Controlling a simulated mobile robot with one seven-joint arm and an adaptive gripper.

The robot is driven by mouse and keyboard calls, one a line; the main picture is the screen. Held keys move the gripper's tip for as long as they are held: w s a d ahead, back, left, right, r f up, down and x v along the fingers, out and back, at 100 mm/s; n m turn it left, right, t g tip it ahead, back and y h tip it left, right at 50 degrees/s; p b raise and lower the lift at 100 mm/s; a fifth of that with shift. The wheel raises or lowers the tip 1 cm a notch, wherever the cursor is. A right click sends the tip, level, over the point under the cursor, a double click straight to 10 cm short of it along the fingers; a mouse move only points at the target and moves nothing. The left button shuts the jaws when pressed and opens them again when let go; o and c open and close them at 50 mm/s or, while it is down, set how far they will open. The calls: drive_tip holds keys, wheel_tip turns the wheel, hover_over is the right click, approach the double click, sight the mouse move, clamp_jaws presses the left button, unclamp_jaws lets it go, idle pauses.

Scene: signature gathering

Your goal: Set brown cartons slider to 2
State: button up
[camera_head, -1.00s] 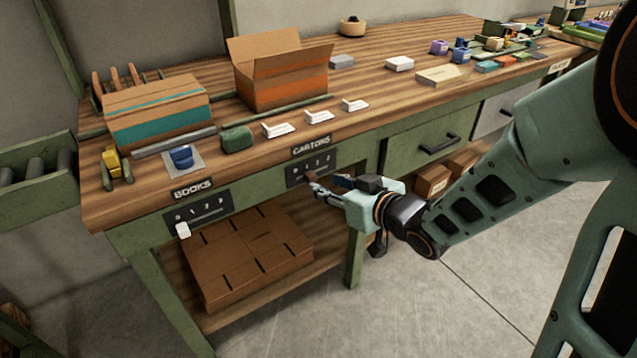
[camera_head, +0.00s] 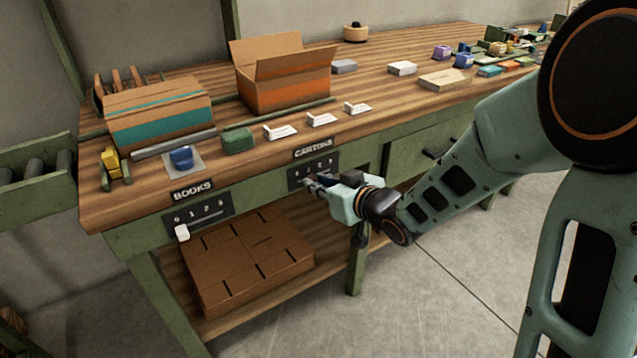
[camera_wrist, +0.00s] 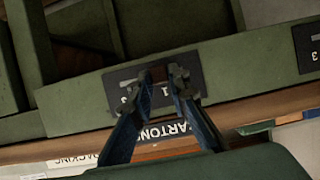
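The cartons slider panel (camera_head: 313,168) is a dark plate on the green bench front, under the CARTONS label (camera_head: 313,149). In the wrist view the panel (camera_wrist: 125,75) lies straight ahead, upside down, with a 1 and a 3 readable. My gripper (camera_head: 308,182) is at the panel's lower part. In the wrist view my gripper's two fingertips (camera_wrist: 164,76) are close together around the small brown slider knob (camera_wrist: 158,73). The fingers hide part of it. I cannot tell whether they grip it, nor which number the knob stands at.
A BOOKS panel (camera_head: 198,213) with a white knob (camera_head: 182,232) is to the left. Flat brown cartons (camera_head: 245,262) lie on the lower shelf. An open box (camera_head: 284,90) and white cards (camera_head: 320,119) are on the benchtop. Free floor is in front.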

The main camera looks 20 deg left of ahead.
clamp_jaws()
drive_tip(key=shift+w+d+p, duration=0.7)
drive_tip(key=shift+w+d, duration=0.3)
drive_tip(key=shift+w, duration=0.2)
drive_tip(key=o, duration=0.9)
unclamp_jaws()
drive_tip(key=shift+c, duration=0.2)
drive_tip(key=shift+s, duration=0.1)
drive_tip(key=v, duration=1.2)
